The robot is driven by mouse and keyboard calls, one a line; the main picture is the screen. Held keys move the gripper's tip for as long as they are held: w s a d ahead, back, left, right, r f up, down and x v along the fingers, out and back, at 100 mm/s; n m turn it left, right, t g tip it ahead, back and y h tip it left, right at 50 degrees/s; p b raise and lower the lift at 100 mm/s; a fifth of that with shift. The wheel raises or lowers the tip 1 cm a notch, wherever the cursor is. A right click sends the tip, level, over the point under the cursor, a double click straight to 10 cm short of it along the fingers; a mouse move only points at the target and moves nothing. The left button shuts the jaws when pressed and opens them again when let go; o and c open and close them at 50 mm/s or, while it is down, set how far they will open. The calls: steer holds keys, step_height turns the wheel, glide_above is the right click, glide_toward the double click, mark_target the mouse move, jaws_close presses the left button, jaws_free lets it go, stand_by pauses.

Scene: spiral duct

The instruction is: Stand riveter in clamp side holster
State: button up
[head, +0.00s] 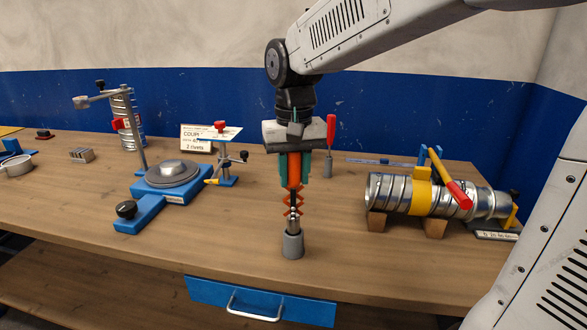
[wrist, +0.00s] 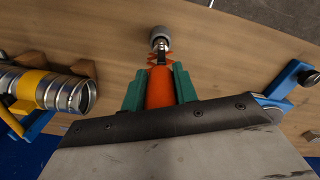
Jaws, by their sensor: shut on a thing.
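The riveter (head: 292,200) has an orange handle and orange lazy-tong links and hangs upright, nose down. My gripper (head: 294,167) is shut on its handle with green fingers on both sides; in the wrist view the gripper (wrist: 160,86) holds the orange handle (wrist: 159,92). A grey cup-shaped holster (head: 293,246) stands on the bench directly under the riveter; it also shows in the wrist view (wrist: 161,34). The metal nose meets the holster's mouth; how deep it sits inside is hidden. A yellow clamp (head: 421,191) with a red handle grips the silver duct (head: 394,192) at right.
A second grey holster (head: 328,167) with a red-handled tool stands behind my gripper. A card (head: 196,138) stands behind. The bench (head: 345,245) is bare between holster and duct.

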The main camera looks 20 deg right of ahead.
steer(key=shift+f, duration=0.6)
steer(key=o, duration=1.1)
steer(key=shift+o, duration=0.2)
step_height(320, 180, up, 8)
steer(key=shift+f, duration=0.1)
